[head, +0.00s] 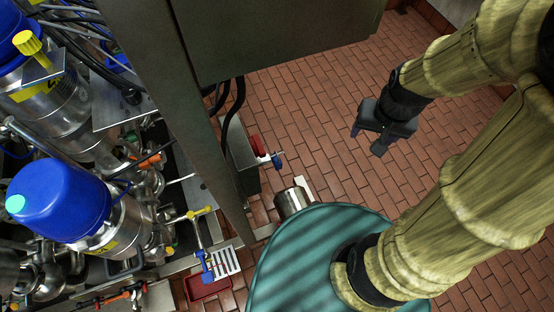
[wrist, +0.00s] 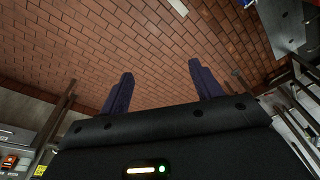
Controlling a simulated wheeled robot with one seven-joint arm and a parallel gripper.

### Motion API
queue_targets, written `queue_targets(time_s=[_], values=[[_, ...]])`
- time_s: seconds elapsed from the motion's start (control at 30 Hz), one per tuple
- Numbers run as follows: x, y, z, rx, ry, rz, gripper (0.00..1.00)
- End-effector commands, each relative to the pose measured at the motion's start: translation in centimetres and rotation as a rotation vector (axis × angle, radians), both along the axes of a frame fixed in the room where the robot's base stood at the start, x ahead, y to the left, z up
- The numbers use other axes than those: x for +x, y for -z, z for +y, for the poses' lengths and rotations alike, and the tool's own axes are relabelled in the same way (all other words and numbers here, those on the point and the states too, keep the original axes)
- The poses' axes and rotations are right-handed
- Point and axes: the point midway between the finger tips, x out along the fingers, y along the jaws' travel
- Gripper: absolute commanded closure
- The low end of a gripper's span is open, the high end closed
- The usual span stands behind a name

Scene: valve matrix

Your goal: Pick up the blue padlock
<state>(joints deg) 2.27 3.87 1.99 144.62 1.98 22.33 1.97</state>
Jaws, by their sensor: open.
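A small blue piece (head: 277,161), which looks like the blue padlock, sits beside a red piece (head: 258,145) at the edge of a grey box in the head view. It is too small to make out a shackle. Another blue piece (head: 207,272) is by a yellow handle lower left; I cannot tell whether it is a lock. My gripper (head: 367,141) is open and empty, well to the right of the blue piece, over the brick floor. In the wrist view my gripper (wrist: 160,75) has its two fingers spread apart, with only floor between them.
Valves and pipes with a large blue-capped steel actuator (head: 60,200) crowd the left. A grey cabinet (head: 270,40) and its post stand between them and the open floor. A steel cylinder (head: 293,202) is near my base. Brick floor (head: 320,110) is clear around my gripper.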

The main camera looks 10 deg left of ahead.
Motion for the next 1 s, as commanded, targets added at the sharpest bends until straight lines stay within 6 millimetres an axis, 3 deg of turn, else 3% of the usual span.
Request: queue_targets(time_s=[0.27,0.6,0.8,1.0], values=[[1.3,6.0,1.0,0.144,0.272,0.293,0.36],[2.8,12.3,4.0,0.426,0.637,0.696,0.36],[4.5,14.5,6.0,0.638,0.827,0.941,0.36],[6.2,14.9,7.0,0.798,0.934,1.109,0.36]])
